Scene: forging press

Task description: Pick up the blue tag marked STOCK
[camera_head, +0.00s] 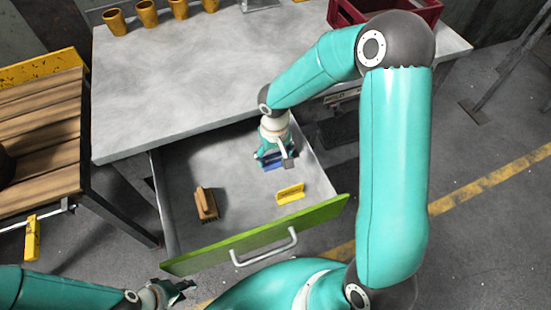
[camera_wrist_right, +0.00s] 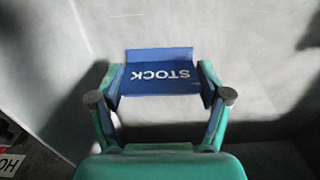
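The blue tag (camera_head: 274,164) lies in the open drawer, partly hidden by my right gripper. In the right wrist view the blue tag (camera_wrist_right: 160,75) shows the white word STOCK, upside down. My right gripper (camera_head: 274,157) is down in the drawer at the tag. In the wrist view its fingers (camera_wrist_right: 161,80) are spread, one at each end of the tag; a firm grip on it does not show. My left gripper (camera_head: 176,290) is low at the left, outside the drawer and apart from the tag; its finger opening is unclear.
The drawer (camera_head: 250,240) has a green front with a pale handle. A wooden brush (camera_head: 206,203) and a yellow tag (camera_head: 290,194) lie in it. The grey tabletop (camera_head: 190,80) overhangs its back. Several yellow cups (camera_head: 147,14) and a red crate (camera_head: 345,14) stand on the table.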

